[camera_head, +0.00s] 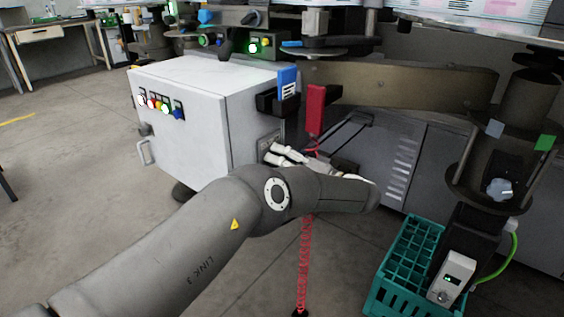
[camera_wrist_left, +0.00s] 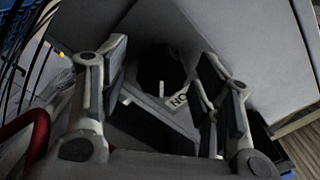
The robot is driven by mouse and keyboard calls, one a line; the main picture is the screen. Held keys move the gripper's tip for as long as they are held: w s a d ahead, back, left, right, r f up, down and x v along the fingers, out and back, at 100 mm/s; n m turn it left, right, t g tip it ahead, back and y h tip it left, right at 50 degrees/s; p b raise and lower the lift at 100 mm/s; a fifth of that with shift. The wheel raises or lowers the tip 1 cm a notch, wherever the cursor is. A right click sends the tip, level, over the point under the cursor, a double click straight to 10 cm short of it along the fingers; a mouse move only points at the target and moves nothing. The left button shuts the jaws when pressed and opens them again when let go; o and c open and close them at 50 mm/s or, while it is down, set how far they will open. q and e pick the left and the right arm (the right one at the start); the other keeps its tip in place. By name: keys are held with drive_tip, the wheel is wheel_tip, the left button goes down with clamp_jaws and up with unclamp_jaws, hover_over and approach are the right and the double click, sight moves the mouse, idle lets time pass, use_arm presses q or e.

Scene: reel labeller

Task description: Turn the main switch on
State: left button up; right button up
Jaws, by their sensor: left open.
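The main switch is a dark round knob (camera_wrist_left: 158,68) with a short white mark, on a grey plate on a grey cabinet. A label (camera_wrist_left: 179,101), seen upside down, reads "ON" beside it. My left gripper (camera_wrist_left: 162,85) is open, its two fingers on either side of the knob in the wrist view, apparently without touching it. In the head view my left gripper (camera_head: 283,154) reaches the right side of the white control cabinet (camera_head: 230,125), where the switch plate (camera_head: 268,141) shows partly behind the fingers. The knob itself cannot be made out there. My right gripper is not in view.
A teal crate (camera_head: 373,302) stands at lower right. The cabinet's front has several coloured buttons (camera_head: 165,107). Floor at left is clear.

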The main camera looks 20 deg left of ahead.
use_arm(q)
drive_tip(key=v, duration=1.2)
idle(0.4)
drive_tip(key=shift+s, duration=0.1)
